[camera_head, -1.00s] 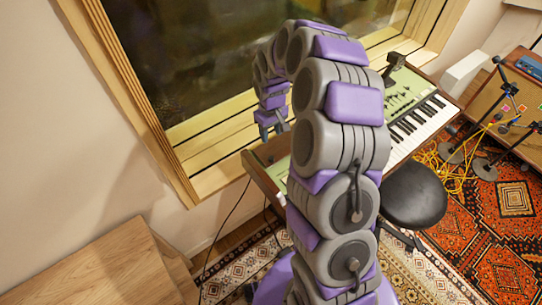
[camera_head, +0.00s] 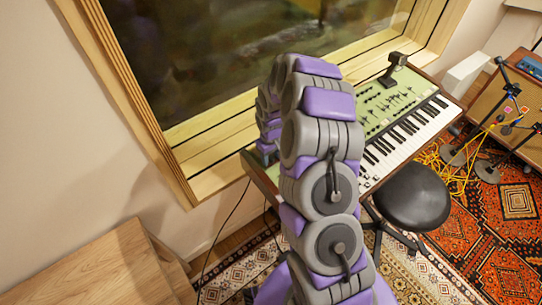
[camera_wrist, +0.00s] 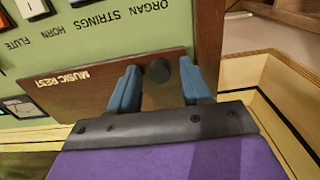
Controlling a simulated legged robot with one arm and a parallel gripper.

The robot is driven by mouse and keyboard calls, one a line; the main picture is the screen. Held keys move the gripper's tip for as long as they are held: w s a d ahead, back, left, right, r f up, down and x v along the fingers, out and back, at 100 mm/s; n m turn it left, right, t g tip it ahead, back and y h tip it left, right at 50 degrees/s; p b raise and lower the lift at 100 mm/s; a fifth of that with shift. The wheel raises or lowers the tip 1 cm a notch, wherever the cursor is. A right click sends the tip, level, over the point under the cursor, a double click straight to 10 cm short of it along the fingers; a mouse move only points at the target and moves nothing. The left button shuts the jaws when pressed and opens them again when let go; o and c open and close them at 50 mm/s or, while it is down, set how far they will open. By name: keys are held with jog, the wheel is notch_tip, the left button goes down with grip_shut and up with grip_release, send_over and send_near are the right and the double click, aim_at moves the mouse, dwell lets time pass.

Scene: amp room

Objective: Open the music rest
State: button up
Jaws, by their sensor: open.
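The music rest (camera_wrist: 95,82) is a brown wooden panel lettered "MUSIC REST" in the wrist view. It lies along the green panel of the keyboard (camera_wrist: 70,40). A dark round knob (camera_wrist: 158,71) sits near one end of it. My gripper (camera_wrist: 160,66) is open, with one blue finger on each side of the knob. I cannot tell whether either finger touches it. In the head view the keyboard (camera_head: 385,105) stands by the window, and my arm hides the gripper and the music rest.
A black round stool (camera_head: 412,196) stands in front of the keyboard. A small dark object (camera_head: 394,68) sits on its far end. A wooden surface (camera_head: 100,265) is at lower left. The window frame (camera_head: 205,150) is close behind.

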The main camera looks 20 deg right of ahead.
grip_shut()
dwell(0.4)
